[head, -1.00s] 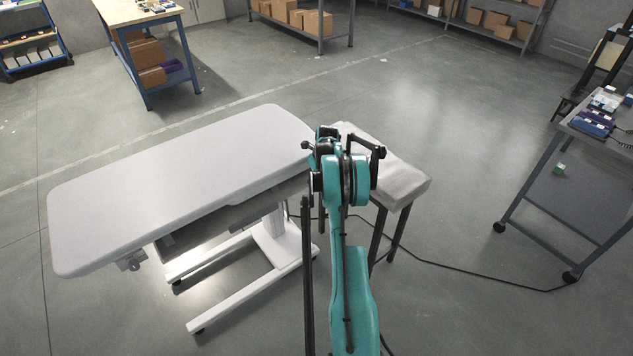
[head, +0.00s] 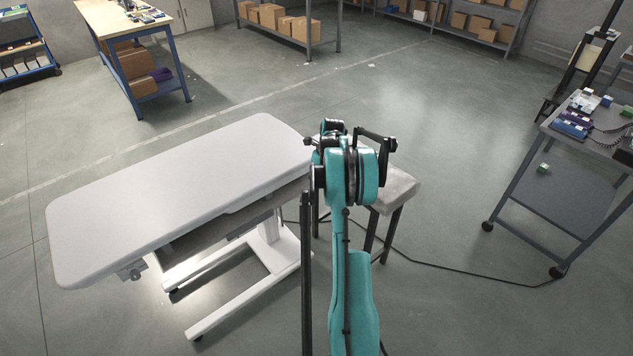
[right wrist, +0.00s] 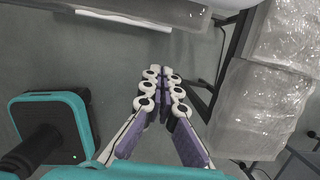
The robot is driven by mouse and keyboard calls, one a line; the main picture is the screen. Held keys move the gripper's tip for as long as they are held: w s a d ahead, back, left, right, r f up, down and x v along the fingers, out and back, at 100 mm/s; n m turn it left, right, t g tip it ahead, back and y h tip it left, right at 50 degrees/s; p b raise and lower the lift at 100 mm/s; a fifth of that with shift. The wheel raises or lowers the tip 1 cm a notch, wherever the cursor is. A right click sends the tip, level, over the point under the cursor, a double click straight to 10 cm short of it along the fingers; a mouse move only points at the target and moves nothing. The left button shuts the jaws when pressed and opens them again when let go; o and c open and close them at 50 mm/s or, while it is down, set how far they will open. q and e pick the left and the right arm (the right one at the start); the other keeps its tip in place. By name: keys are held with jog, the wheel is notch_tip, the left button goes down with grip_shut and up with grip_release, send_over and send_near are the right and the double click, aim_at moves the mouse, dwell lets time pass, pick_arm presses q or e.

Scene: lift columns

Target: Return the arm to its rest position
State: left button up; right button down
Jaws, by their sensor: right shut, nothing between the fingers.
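My right arm (head: 355,270) is teal and black and reaches forward from the bottom centre of the head view, folded at its far joint. Its gripper is hidden behind the arm there. In the right wrist view my right gripper (right wrist: 162,78) points away over the floor, its purple-and-white fingers shut together and empty. My left arm and left gripper are not in view.
A white lift table (head: 170,195) stands close on the left. A stool with a plastic-wrapped top (head: 398,186) is just behind my arm; the wrapped top (right wrist: 283,85) fills the wrist view's right side. A grey cart (head: 585,145) stands right. A cable (head: 450,273) crosses the floor.

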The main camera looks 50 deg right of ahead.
jog(key=shift+s+d+r, duration=0.1)
jog(key=shift+r, duration=0.15)
jog(key=w+a+r+n+t, duration=0.1)
jog(key=a+r+n, duration=0.5)
jog(key=a, duration=0.4)
jog(key=a+r+n, duration=0.6)
jog(key=a, duration=0.5)
jog(key=w+a+r+n+t, duration=0.1)
jog(key=a+r+n, duration=0.5)
jog(key=a, duration=0.4)
jog(key=s+a+f+n+t, duration=0.1)
jog(key=s+a+n, duration=0.7)
jog(key=a+n, duration=0.2)
jog(key=s+a+f+n+t, duration=0.1)
jog(key=s+a+n, duration=0.7)
jog(key=a+n, duration=0.2)
jog(key=shift+s+a+n+y, duration=0.2)
jog(key=shift+a+n+y, duration=0.1)
jog(key=shift+a, duration=0.65)
